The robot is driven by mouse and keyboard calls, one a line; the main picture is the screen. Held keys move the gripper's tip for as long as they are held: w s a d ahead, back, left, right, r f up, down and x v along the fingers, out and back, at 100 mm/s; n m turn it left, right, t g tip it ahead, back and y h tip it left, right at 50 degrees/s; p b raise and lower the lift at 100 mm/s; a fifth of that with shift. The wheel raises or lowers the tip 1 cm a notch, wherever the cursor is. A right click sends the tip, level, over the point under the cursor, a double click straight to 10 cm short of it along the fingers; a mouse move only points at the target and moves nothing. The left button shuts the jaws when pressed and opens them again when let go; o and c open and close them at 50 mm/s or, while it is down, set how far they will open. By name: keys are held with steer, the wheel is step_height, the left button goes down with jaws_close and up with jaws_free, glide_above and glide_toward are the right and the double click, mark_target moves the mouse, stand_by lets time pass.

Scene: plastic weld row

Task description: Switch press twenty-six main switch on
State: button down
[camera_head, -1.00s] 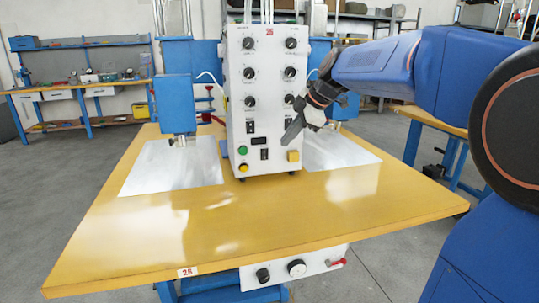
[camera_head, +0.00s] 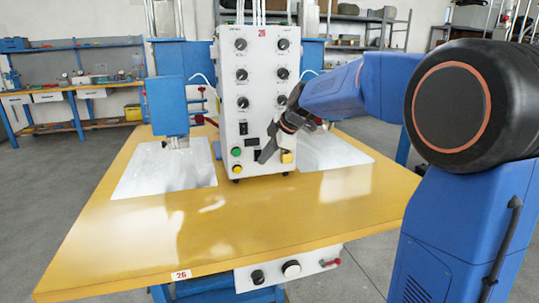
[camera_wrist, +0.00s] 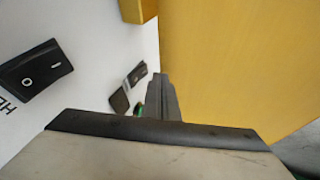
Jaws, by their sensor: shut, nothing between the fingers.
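The white control box of press 26 (camera_head: 262,60), marked with a red 26, stands on the yellow table. A black rocker switch sits low in the middle of its front face, beside my gripper (camera_head: 263,158), which partly hides it in the head view. In the wrist view this small dark switch (camera_wrist: 126,90) shows just left of my shut fingers (camera_wrist: 158,85). Contact between them cannot be told. My gripper is shut and empty, pointing down-left at the panel. A larger rocker switch (camera_wrist: 30,68) with O and I marks is close to the wrist camera.
A green button (camera_head: 236,152) is left of the low switch, and a yellow square knob (camera_head: 287,157) is right of it. Another rocker switch (camera_head: 243,127) and several black knobs are higher up. The yellow tabletop (camera_head: 225,225) in front is clear.

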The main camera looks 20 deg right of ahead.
steer(key=shift+w+f, duration=0.1)
steer(key=shift+w, duration=0.8)
steer(key=shift+w+f, duration=0.1)
steer(key=shift+w, duration=0.1)
steer(key=shift+r, duration=0.85)
